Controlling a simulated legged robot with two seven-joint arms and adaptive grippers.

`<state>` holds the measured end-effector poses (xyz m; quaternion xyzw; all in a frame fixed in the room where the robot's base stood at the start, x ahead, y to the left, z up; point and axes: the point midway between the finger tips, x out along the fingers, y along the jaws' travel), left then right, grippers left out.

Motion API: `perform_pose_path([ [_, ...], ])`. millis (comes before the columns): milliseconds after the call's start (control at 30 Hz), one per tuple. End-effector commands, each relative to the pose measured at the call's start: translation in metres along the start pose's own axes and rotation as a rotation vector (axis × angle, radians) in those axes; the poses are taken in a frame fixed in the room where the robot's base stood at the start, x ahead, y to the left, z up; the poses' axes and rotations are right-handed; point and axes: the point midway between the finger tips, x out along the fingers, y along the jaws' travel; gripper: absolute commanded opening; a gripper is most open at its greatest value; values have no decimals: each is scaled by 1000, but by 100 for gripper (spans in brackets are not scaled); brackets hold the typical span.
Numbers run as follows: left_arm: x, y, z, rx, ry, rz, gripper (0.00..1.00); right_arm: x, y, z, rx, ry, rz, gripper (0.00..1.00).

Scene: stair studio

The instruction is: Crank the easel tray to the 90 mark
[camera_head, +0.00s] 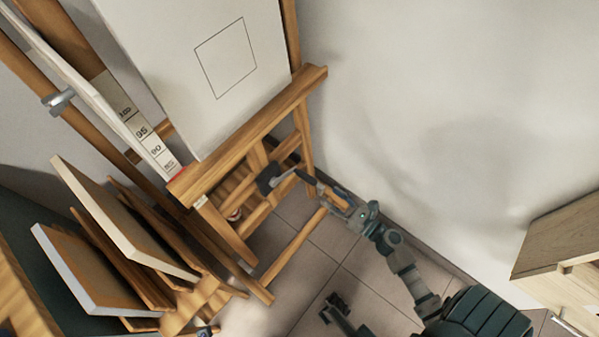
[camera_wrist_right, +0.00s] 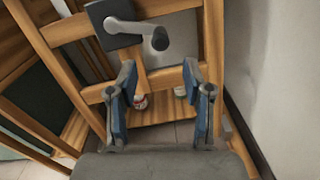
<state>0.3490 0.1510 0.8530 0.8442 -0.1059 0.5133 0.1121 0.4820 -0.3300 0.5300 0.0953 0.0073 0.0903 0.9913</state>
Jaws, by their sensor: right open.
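The wooden easel tray (camera_head: 250,135) runs slantwise below a white canvas. At its left end a scale (camera_head: 150,140) shows marks including 95, 90 and 85; a red marker (camera_head: 177,172) sits by the 85 end, below 90. The crank (camera_head: 270,180) is on the frame under the tray; its grey arm and rounded handle show in the right wrist view (camera_wrist_right: 159,39). My right gripper (camera_head: 328,194) is open and empty, in front of the handle and apart from it; its blue-padded fingers (camera_wrist_right: 160,80) stand below the handle. My left gripper (camera_head: 335,308) is small and dark at the bottom; its opening is unclear.
Several boards stand in a wooden rack (camera_head: 165,285) at lower left. A white wall (camera_head: 430,100) is right of the easel. A wooden cabinet (camera_head: 560,250) is at the right edge. Tiled floor (camera_head: 300,265) lies open below. Small jars (camera_wrist_right: 140,101) stand behind the frame.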

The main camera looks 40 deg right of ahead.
Motion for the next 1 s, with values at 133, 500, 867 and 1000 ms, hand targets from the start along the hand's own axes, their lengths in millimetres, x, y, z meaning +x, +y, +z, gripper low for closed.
perform_pose_path([
  [133,-2,-1,6,1,-4,0,40,37,-1,-2,-4,2,1,50],
  [500,-3,-3,14,1,-7,2,40,113,-1,-2,-2,2,0,50],
  [867,-1,-3,16,2,-4,5,40,130,0,-1,-1,2,-1,50],
  [1000,-1,-3,15,2,-3,4,40,130,0,-1,-1,2,-1,48],
])
